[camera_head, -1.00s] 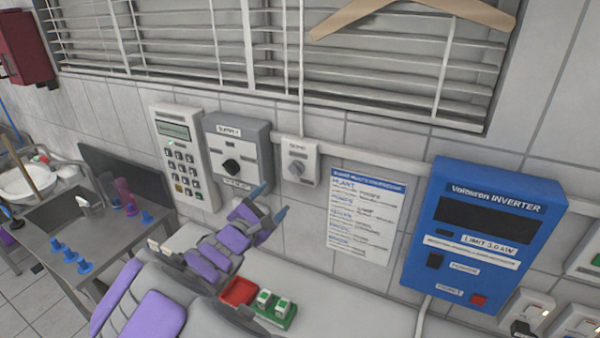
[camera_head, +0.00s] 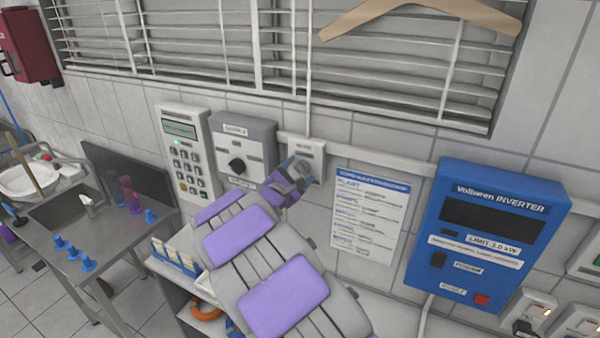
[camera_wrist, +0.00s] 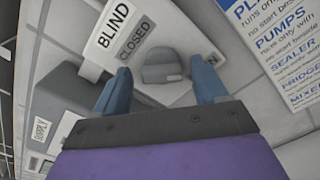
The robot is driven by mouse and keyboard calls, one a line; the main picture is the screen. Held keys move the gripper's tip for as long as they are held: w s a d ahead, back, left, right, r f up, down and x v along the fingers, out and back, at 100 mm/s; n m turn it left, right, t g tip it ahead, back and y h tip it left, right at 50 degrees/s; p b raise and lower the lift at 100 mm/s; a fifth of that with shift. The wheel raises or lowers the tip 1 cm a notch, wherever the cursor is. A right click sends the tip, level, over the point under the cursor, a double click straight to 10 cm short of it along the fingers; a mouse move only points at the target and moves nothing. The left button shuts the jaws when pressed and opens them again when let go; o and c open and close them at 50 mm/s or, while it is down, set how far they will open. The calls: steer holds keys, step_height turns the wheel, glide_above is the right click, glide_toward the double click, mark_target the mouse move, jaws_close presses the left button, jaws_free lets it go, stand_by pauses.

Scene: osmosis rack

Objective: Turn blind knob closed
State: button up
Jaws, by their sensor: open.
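The blind knob (camera_wrist: 162,66) is a grey round knob on a white wall box (camera_head: 306,150) below the window blind. In the wrist view the box carries the labels BLIND and CLOSED, and a partly hidden label ending in N at the right. My gripper (camera_wrist: 161,84) is open, with one blue fingertip on each side of the knob and a visible gap to it. I cannot tell how deep the fingers reach around it. In the head view my gripper (camera_head: 297,172) covers the lower part of the box and most of the knob.
The grey supply box (camera_head: 243,145) with a black knob is just left of the blind box. A keypad panel (camera_head: 186,155) is further left. A printed notice (camera_head: 368,215) and the blue inverter (camera_head: 487,240) are to the right. The blind (camera_head: 290,50) hangs above.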

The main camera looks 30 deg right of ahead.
steer(key=shift+a, duration=0.5)
steer(key=shift+d, duration=0.95)
steer(key=shift+c, duration=1.3)
steer(key=shift+d, duration=0.1)
steer(key=shift+c, duration=0.8)
steer(key=shift+a+f, duration=0.1)
steer(key=shift+a, duration=0.1)
steer(key=c, duration=0.6)
